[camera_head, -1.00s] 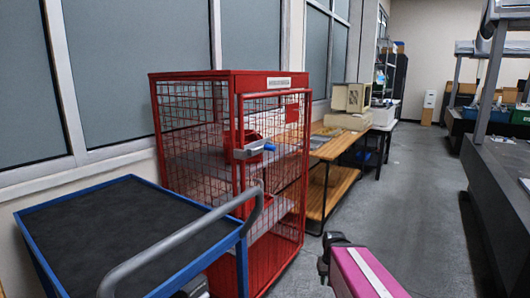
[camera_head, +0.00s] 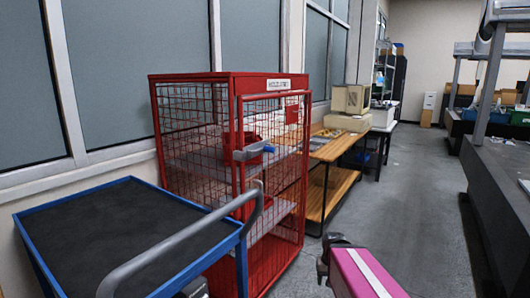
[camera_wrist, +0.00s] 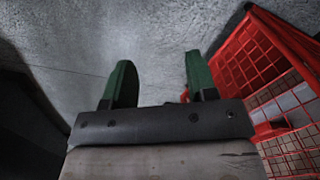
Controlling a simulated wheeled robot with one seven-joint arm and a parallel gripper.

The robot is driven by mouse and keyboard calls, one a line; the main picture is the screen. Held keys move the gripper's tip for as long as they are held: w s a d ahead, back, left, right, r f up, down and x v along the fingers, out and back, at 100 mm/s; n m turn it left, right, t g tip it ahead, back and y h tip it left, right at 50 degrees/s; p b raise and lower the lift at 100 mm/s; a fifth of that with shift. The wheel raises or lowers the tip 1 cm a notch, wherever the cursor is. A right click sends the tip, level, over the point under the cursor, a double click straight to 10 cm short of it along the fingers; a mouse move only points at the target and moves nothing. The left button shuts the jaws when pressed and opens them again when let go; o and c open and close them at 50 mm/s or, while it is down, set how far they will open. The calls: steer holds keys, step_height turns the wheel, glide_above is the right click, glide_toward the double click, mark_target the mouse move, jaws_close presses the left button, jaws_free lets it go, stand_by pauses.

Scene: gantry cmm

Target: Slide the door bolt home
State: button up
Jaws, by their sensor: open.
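My gripper (camera_wrist: 158,78) shows in the wrist view with two green fingers apart, open and empty. The red cage also shows at the right of the wrist view (camera_wrist: 262,45), apart from the fingers. In the head view, my pink arm link is at the bottom, right of the cabinet; the fingertips are not clear there.
A blue-framed cart (camera_head: 110,235) with a grey handle stands in front of the cabinet's left side. A wooden bench (camera_head: 335,148) with an old computer (camera_head: 350,98) stands behind it. A dark machine base (camera_head: 505,190) is at the right. The grey aisle floor (camera_head: 415,200) is clear.

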steer(key=w+a+r+m+t+y, duration=0.2)
steer(key=w+a+r+m+y, duration=0.2)
steer(key=w+a+r+m, duration=0.35)
steer(key=m+t+y, duration=0.7)
steer(key=m+y, duration=0.4)
steer(key=m, duration=0.3)
glide_toward(274, 151)
steer(key=shift+n, duration=0.25)
steer(key=x, duration=1.1)
steer(key=shift+w+a, duration=0.2)
steer(key=shift+w, duration=0.1)
